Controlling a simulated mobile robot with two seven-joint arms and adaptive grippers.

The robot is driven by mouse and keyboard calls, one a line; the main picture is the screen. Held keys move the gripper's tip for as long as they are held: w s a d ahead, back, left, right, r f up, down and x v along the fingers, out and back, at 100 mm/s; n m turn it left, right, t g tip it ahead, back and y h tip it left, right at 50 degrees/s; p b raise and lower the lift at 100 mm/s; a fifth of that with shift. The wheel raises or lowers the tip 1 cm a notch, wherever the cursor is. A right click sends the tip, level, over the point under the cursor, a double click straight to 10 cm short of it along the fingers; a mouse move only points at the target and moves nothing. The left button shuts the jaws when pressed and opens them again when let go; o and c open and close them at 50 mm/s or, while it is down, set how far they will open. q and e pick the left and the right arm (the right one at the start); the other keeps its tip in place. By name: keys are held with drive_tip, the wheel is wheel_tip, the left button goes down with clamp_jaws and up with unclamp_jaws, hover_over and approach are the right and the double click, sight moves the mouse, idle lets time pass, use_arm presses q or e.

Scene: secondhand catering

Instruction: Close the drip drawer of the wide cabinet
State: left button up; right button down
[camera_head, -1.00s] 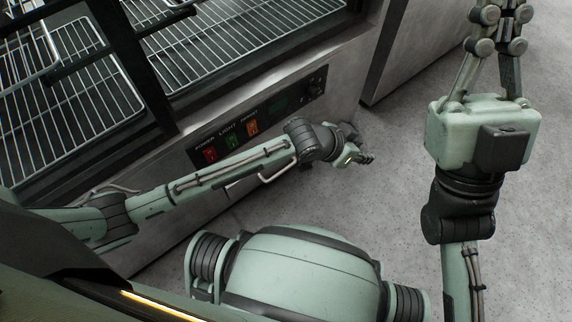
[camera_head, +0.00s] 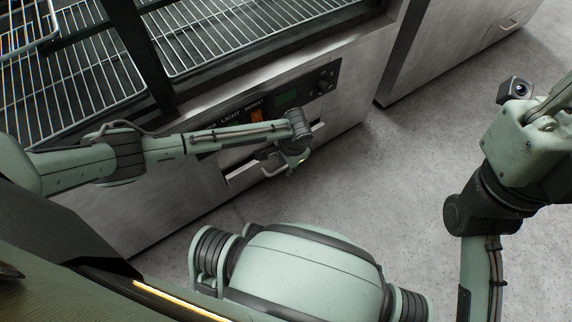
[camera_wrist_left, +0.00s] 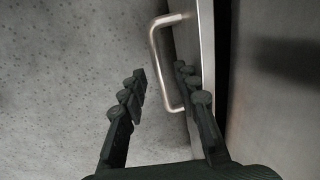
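The wide cabinet (camera_head: 180,205) has wire racks above and a control panel on its metal front. Its drip drawer (camera_wrist_left: 207,45) is below the panel, slightly out, with a dark gap behind its front in the left wrist view. The drawer's bar handle (camera_wrist_left: 154,50) sticks out from that front. My left gripper (camera_wrist_left: 161,77) is open at the handle, which shows between its two fingers; I cannot tell whether they touch it. In the head view the left gripper (camera_head: 295,163) is small and partly covers the drawer. My right gripper (camera_head: 545,118) is cut off by the right edge.
The control panel (camera_head: 290,97) is just above my left gripper, partly covered by my left arm. Another metal cabinet (camera_head: 430,55) stands to the right, past a narrow gap. The grey floor (camera_head: 400,165) in front is clear.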

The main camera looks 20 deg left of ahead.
use_arm(q)
drive_tip(key=shift+f, duration=0.1)
clamp_jaws()
idle(0.3)
drive_tip(key=w+a+p, duration=0.1)
drive_tip(key=w+a, duration=0.1)
drive_tip(key=shift+a, duration=0.3)
unclamp_jaws()
